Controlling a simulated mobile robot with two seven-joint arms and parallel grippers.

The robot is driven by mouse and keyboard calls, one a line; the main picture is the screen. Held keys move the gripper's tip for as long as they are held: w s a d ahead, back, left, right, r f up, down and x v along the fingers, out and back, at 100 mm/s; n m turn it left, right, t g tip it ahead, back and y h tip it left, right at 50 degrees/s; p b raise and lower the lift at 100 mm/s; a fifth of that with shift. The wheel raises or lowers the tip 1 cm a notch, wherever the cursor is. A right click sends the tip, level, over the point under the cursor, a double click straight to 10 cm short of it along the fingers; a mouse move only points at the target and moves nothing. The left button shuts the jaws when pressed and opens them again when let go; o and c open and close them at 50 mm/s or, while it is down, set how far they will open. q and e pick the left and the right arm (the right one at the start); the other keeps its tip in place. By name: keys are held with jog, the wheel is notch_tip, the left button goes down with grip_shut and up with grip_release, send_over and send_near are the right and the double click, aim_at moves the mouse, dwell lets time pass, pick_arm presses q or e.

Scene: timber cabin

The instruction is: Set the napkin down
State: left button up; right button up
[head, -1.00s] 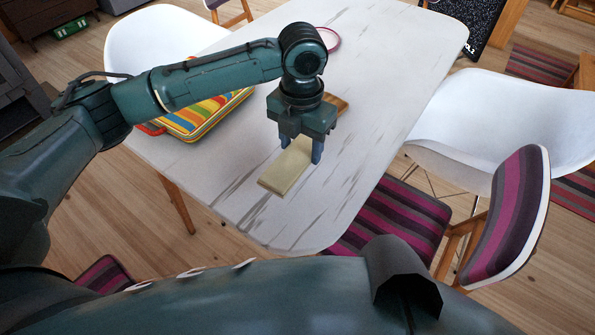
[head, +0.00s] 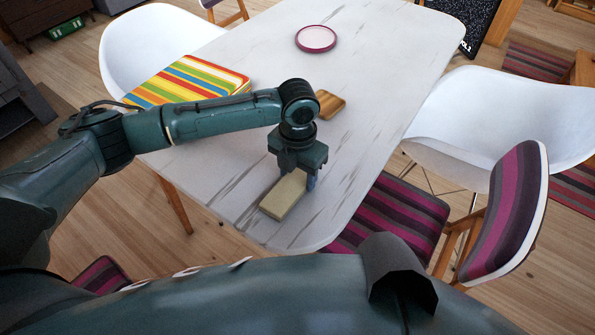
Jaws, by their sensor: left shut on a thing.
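The napkin (head: 283,196) is a folded, pale yellow-beige oblong near the front end of the white table (head: 235,205). My left gripper (head: 296,182) points down over its far end and is shut on it. The napkin is at or just above the table top; I cannot tell whether it touches. One fingertip shows to the right of the napkin, and the other is hidden. My right gripper is not in view.
A small wooden tray (head: 329,104) lies behind the gripper. A pink-rimmed plate (head: 316,38) is farther back. A striped, colourful case (head: 195,80) lies at the left edge. White chairs (head: 500,115) and striped chairs (head: 515,210) flank the table. The table's right side is bare.

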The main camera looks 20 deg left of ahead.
aim_at(298, 177)
pick_arm(q)
jog(key=shift+f, duration=0.15)
jog(key=o, duration=1)
jog(key=shift+c, duration=0.2)
notch_tip(298, 177, up, 12)
jog(key=shift+r+p, duration=0.25)
jog(key=shift+p, duration=0.1)
